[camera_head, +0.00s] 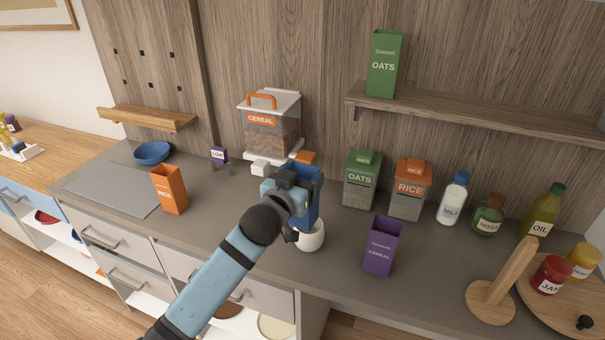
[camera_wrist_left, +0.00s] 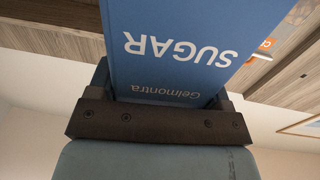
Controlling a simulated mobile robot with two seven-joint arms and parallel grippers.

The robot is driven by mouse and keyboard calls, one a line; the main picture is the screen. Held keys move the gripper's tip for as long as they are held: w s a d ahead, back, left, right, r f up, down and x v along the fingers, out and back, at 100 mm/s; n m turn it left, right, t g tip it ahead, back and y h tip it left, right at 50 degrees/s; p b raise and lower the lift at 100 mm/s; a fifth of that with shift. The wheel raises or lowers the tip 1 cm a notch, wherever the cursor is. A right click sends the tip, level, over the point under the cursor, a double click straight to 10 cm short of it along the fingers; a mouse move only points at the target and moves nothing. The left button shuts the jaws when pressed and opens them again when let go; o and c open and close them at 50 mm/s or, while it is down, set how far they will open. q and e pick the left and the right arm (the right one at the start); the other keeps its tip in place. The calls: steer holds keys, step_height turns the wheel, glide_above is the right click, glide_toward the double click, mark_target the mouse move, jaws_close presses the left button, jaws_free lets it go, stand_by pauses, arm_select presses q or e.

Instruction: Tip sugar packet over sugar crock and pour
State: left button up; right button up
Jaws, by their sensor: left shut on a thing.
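The blue sugar packet (camera_head: 313,207) is held over the white sugar crock (camera_head: 314,238). My left gripper (camera_head: 294,192) is shut on it, with the arm reaching in from below. In the left wrist view the packet (camera_wrist_left: 170,50) fills the jaws, its SUGAR lettering upside down. The packet's mouth is hidden, and I cannot tell how far it is tipped or whether sugar is flowing. The crock stands on the grey counter, its top partly covered by the packet and gripper. My right gripper is not in view.
A purple cereal packet (camera_head: 381,246) stands right of the crock. An orange rice packet (camera_head: 170,189) stands to the left. A cereal dispenser (camera_head: 272,135) is behind. Jars labelled OATS (camera_head: 361,183) and RICE (camera_head: 408,191) and several bottles line the back right.

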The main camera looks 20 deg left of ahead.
arm_select(q)
steer(key=f+g+p, duration=0.1)
steer(key=p, duration=0.1)
steer(key=f+g+p, duration=0.1)
steer(key=p, duration=0.1)
steer(key=shift+s+d, duration=0.2)
stand_by(0.3)
steer(key=shift+r, duration=0.1)
